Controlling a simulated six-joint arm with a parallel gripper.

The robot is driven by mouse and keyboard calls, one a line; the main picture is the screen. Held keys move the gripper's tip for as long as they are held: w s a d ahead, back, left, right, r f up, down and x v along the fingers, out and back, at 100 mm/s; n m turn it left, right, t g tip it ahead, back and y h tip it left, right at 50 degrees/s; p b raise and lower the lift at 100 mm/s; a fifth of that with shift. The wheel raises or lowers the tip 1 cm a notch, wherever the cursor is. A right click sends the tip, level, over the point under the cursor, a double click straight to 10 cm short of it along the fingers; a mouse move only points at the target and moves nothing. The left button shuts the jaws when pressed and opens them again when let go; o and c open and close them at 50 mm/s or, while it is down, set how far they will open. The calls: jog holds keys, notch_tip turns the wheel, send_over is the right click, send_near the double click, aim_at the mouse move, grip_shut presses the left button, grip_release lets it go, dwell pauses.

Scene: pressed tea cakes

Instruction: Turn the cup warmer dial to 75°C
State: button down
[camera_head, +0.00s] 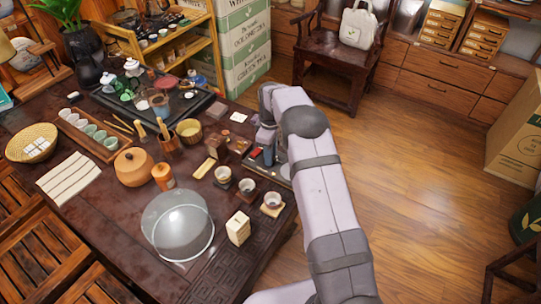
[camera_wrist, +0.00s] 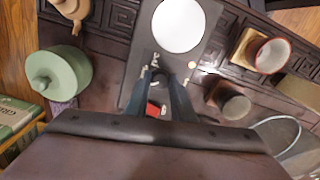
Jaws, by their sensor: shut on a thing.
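The cup warmer (camera_wrist: 142,42) is a dark flat slab with a round white plate (camera_wrist: 178,25), seen in the wrist view. A small red patch (camera_wrist: 153,108) shows on it between my fingers; I cannot read any number. My gripper (camera_wrist: 163,80) is over the slab, its two dark fingers shut on the small dark dial, which the fingers mostly hide. In the head view my arm covers much of the warmer; its dark edge with a red patch (camera_head: 256,154) shows left of my wrist. The dial is hidden there.
In the wrist view a green lidded jar (camera_wrist: 60,78) is left, and a dark cup (camera_wrist: 236,105) and a reddish-rimmed cup (camera_wrist: 272,54) are right. In the head view several small cups and a glass dome (camera_head: 178,225) stand on the table. Open floor lies right.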

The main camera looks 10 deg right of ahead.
jog(key=m, duration=0.4)
jog(key=shift+m, duration=0.3)
jog(key=m, duration=0.4)
jog(key=shift+m+b, duration=0.3)
jog(key=shift+b, duration=0.1)
jog(key=m, duration=0.4)
jog(key=shift+m, duration=2.2)
jog(key=c, duration=1.5)
grip_release()
jog(key=shift+r, duration=0.15)
jog(key=shift+r+b, duration=0.95)
jog(key=shift+r, duration=2.6)
